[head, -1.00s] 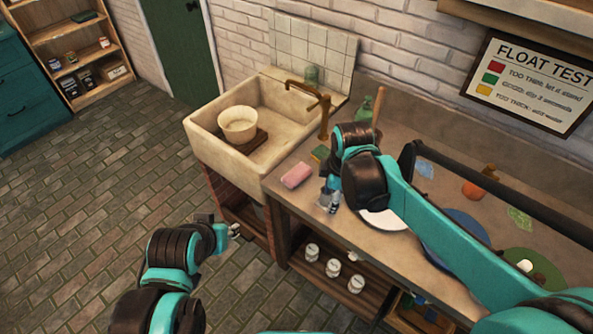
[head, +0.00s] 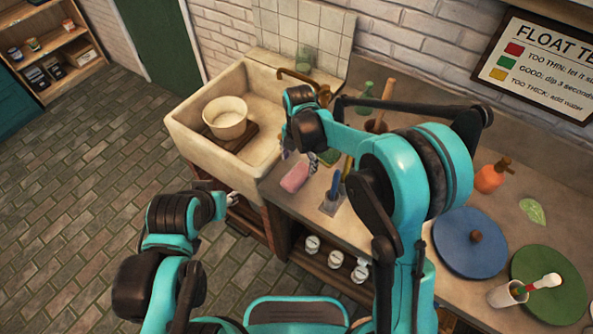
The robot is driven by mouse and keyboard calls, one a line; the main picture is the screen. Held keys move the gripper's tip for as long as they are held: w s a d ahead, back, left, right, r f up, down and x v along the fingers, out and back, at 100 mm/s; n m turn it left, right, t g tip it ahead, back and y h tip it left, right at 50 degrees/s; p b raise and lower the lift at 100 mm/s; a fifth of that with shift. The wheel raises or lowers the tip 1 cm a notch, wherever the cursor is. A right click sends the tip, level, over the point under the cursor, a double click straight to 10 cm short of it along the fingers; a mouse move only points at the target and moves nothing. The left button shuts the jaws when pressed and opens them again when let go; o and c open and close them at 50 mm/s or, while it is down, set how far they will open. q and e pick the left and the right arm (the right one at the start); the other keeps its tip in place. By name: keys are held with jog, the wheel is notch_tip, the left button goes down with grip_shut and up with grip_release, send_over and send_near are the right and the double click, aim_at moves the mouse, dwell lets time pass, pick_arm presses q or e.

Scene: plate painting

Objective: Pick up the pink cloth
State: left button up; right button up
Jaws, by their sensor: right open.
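The pink cloth (head: 295,177) lies folded on the counter, just right of the sink. My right gripper (head: 299,163) is open above and around the cloth, with its fingers pointing down. Whether the fingers touch the cloth cannot be told. My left gripper (head: 232,199) is in front of the sink, below counter height and away from the cloth; its fingers are too small to read.
The sink (head: 188,122) holds a cream bowl (head: 225,117). A green and yellow sponge (head: 329,157) lies close to the cloth. A holder with a blue-handled tool (head: 335,187) stands on its right. Blue (head: 455,247) and green (head: 560,268) round plates lie further right.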

aim_at(297, 174)
jog(key=shift+s+f, duration=0.3)
jog(key=shift+f, duration=0.25)
jog(key=shift+f+b, duration=0.3)
jog(key=f, duration=0.1)
jog(key=f+b, duration=0.1)
jog(key=f, duration=0.1)
jog(key=f+b, duration=0.1)
jog(key=f, duration=0.1)
jog(key=shift+w+a, duration=0.15)
jog(key=shift+a, duration=0.1)
jog(key=shift+r, duration=0.15)
jog(key=c, duration=1.2)
